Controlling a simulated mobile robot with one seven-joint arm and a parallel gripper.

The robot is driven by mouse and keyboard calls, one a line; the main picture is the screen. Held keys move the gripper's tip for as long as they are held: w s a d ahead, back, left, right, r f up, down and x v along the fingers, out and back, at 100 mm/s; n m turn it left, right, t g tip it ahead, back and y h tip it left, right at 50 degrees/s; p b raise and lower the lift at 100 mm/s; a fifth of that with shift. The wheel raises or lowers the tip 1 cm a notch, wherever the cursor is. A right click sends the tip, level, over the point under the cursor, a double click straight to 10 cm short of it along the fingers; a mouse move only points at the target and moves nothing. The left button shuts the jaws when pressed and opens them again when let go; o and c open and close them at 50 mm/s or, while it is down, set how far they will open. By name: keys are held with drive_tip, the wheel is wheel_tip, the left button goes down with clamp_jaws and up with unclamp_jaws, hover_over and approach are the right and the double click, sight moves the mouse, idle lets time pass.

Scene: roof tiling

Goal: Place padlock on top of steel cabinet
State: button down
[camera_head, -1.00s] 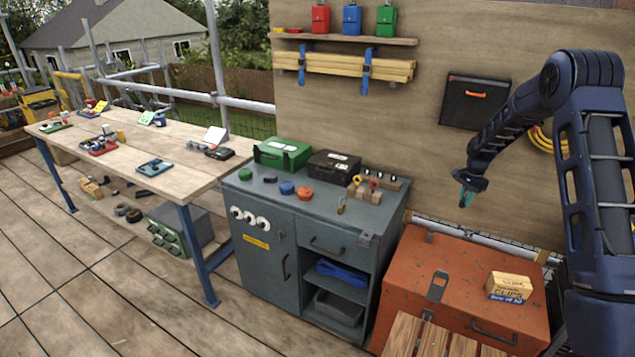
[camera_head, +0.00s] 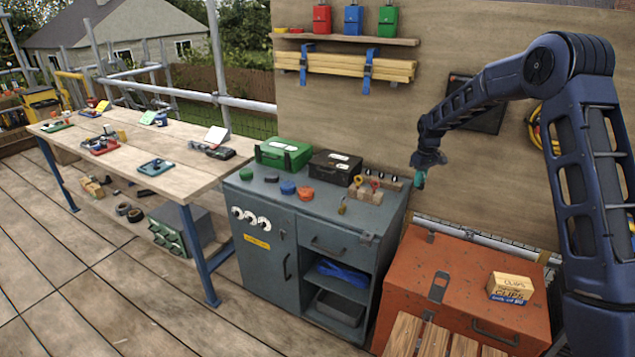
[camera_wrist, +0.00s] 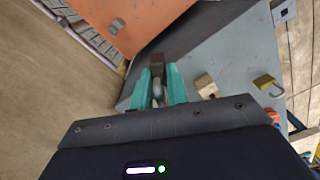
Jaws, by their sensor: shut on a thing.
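My gripper (camera_head: 418,181) is above and just right of the steel cabinet (camera_head: 285,270) in the head view. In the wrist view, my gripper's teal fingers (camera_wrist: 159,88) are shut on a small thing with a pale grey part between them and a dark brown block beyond. It looks like a padlock, but the fingers hide part of it. The cabinet top (camera_wrist: 222,50) lies below the gripper, apart from it.
A green case (camera_head: 283,153), a black case (camera_head: 335,167), a wooden block (camera_head: 365,195) with small tools and several coloured rolls stand on the cabinet. The right part of its top is clear. An orange chest (camera_head: 460,280) with a small box (camera_head: 510,288) stands at right.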

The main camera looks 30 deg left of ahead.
drive_tip(key=s+a+r+n, duration=0.5)
drive_tip(key=s+a+n, duration=0.3)
drive_tip(key=n, duration=0.4)
drive_tip(key=s+a+r+n, duration=0.5)
drive_tip(key=s+a+n, duration=0.25)
drive_tip(key=n, duration=0.35)
drive_tip(key=f, duration=2)
drive_tip(key=shift+w+a, duration=0.15)
drive_tip(key=shift+a, duration=0.25)
drive_tip(key=c, duration=1.4)
unclamp_jaws()
drive_tip(key=shift+o, duration=0.2)
wheel_tip(320, 180, up, 12)
drive_tip(key=shift+r, duration=0.1)
